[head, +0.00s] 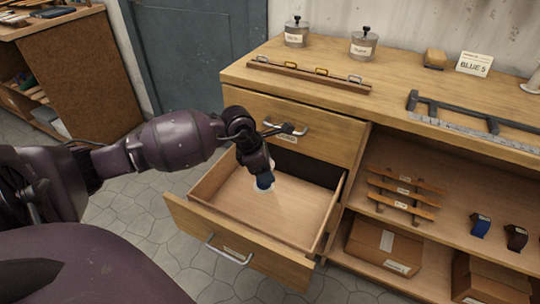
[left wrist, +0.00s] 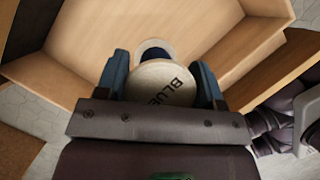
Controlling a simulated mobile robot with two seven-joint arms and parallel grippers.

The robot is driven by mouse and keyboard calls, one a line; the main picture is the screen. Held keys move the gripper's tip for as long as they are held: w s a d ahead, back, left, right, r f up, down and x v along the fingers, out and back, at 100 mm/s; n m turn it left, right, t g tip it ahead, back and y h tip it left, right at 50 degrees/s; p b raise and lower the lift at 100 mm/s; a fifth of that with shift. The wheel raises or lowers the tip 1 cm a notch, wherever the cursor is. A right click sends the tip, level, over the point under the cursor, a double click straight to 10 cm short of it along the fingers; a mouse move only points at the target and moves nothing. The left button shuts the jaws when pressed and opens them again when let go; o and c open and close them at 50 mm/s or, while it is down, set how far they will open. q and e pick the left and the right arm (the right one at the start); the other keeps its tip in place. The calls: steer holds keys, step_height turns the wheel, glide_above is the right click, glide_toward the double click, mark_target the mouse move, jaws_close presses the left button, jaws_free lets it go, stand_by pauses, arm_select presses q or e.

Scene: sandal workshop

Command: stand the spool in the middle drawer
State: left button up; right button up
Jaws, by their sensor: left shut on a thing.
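The spool (head: 264,182) has blue thread and pale round ends. My left gripper (head: 262,174) is shut on it and holds it low inside the open middle drawer (head: 300,212). The spool looks about upright. I cannot tell whether its lower end touches the drawer floor. In the left wrist view, the spool's pale top (left wrist: 160,82), lettered "BLUE", sits between the two fingers, with the wooden drawer floor (left wrist: 215,25) beyond. The drawer looks otherwise empty, though the arm hides part of its back. My right gripper is not in view.
A drawer with a bar handle (head: 285,129) is closed just above the open one. The bench top (head: 400,100) carries lidded jars, a hook rail and a "BLUE 5" card (head: 474,64). Open shelves to the right hold straps and cardboard boxes (head: 383,245).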

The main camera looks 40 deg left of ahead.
arm_select(q)
step_height(320, 180, down, 6)
steer(key=shift+r+b, duration=0.1)
steer(key=shift+b, duration=0.5)
steer(key=shift+f, duration=0.7)
step_height(320, 180, down, 6)
steer(key=shift+r+b, duration=0.2)
steer(key=shift+b, duration=0.8)
steer(key=shift+f, duration=0.1)
steer(key=shift+r, duration=0.2)
steer(key=shift+f, duration=0.15)
steer(key=o, duration=0.9)
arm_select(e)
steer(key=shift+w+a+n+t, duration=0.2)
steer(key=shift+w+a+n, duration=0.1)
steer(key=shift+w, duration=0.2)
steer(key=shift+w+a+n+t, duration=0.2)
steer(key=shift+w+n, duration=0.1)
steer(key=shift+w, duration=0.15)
